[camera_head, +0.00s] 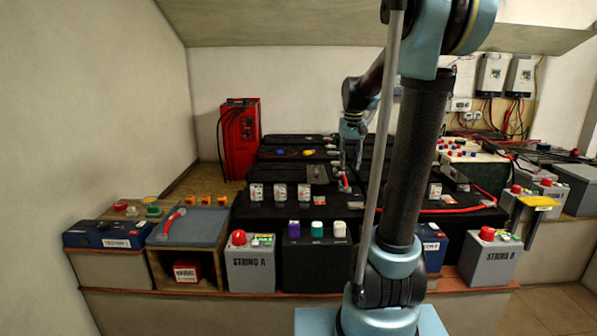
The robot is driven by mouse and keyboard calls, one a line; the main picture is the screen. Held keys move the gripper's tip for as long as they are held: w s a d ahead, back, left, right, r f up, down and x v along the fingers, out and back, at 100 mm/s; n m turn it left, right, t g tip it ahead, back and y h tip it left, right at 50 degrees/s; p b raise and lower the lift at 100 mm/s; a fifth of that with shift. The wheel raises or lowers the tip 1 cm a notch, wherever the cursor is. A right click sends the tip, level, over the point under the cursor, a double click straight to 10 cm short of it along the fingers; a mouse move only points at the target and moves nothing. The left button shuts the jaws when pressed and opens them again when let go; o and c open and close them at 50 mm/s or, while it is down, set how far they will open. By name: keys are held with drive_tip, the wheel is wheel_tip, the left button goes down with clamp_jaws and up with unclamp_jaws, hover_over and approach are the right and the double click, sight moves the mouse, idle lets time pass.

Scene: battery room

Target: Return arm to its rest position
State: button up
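My arm rises from its light-blue base in the front and reaches away over the dark battery bank (300,220). My gripper (351,165) hangs fingers down above the middle of the bank. Its two fingers stand apart, with nothing visible between them. A small red piece with a pale end (344,182) shows just below the left fingertip; I cannot tell whether they touch. My arm's upright dark link hides part of the bank to the right.
A blue tray with a red-handled link (172,224) is at left. A red charger (239,138) stands behind. Wall boxes (491,74) and cables are at right. A sloped ceiling hangs above.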

drive_tip(key=s+f, duration=0.5)
drive_tip(key=s, duration=0.4)
drive_tip(key=s+f+t, duration=0.1)
drive_tip(key=s+f, duration=0.4)
drive_tip(key=s, duration=0.5)
drive_tip(key=s+f, duration=0.5)
drive_tip(key=s, duration=0.5)
drive_tip(key=shift+d+f+t, duration=0.15)
drive_tip(key=shift+t, duration=0.15)
drive_tip(key=shift+w+f, duration=0.2)
drive_tip(key=shift+w, duration=0.15)
